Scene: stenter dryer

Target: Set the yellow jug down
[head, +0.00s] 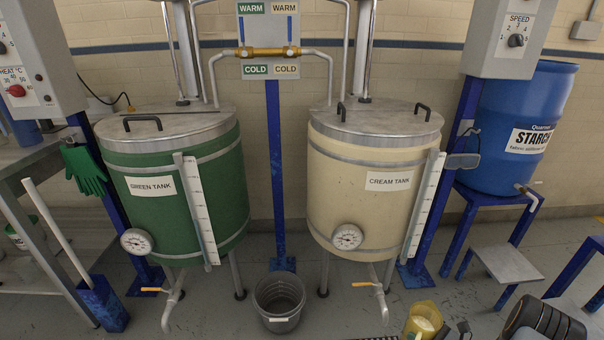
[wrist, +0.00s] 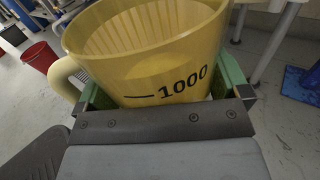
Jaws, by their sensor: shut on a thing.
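The yellow jug (head: 423,319) is at the bottom edge of the head view, right of centre, in front of the cream tank (head: 358,211). It also fills the upper middle of the wrist view (wrist: 150,62), with a black 1000 mark on its side and its handle at left. My gripper (wrist: 164,88) is shut on the jug, with a green jaw at each side of it. The jug looks close to upright. Its base is hidden, and I cannot tell whether it touches anything below.
A grey bucket (head: 280,303) stands on the floor between the cream tank and the green tank (head: 177,195). At right, a blue starch drum (head: 513,123) sits on a blue stand (head: 473,203) beside a small step (head: 506,264). Grey floor shows around the bucket.

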